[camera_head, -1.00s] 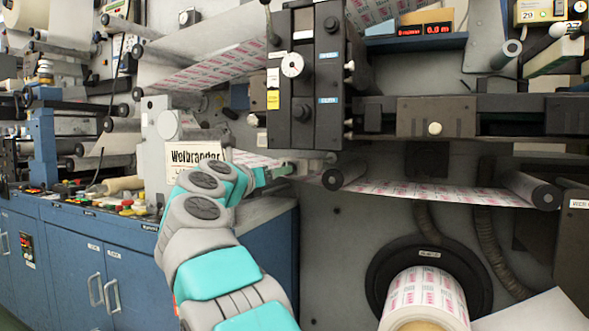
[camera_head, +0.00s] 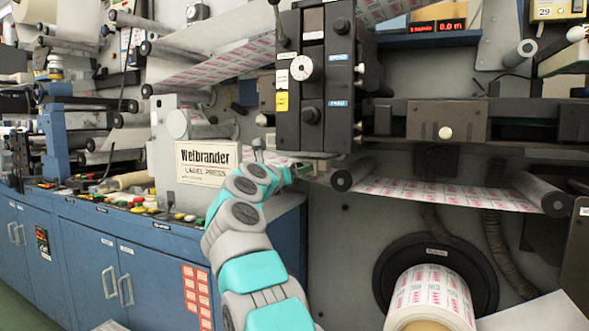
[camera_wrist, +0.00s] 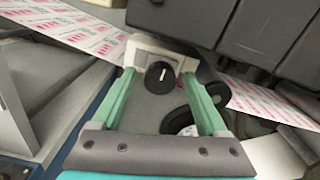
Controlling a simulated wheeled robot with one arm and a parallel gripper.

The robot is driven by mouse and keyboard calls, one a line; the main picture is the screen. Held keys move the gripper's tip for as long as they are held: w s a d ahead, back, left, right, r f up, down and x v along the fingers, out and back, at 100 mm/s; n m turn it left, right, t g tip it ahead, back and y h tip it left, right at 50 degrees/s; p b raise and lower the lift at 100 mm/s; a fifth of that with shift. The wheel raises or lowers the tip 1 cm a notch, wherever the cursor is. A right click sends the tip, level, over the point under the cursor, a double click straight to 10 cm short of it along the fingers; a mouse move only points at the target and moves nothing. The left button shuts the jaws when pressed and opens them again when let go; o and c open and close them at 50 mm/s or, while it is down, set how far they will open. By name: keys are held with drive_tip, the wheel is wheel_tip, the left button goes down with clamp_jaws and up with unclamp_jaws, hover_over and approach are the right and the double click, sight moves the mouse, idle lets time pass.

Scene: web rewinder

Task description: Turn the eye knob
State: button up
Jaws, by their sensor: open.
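A black round knob (camera_wrist: 159,75) with a white line on its face sits on a small pale housing (camera_wrist: 140,47), seen in the wrist view. I take it to be the eye knob. The white line stands almost upright. My gripper (camera_wrist: 160,82) is open, with one teal finger on each side of the knob. I cannot tell whether either finger touches the knob or the housing. In the head view my gripper (camera_head: 286,175) reaches to just below the dark control block, and the knob cannot be made out there.
The dark control block (camera_head: 316,115) is just above my gripper. The printed web (camera_head: 430,193) runs over rollers to the right, above a label roll (camera_head: 432,290). A Weibrander sign (camera_head: 207,163) and blue cabinets (camera_head: 95,250) are on the left. A black roller (camera_wrist: 212,100) is close to the right finger.

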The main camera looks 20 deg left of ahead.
clamp_jaws()
idle(0.6)
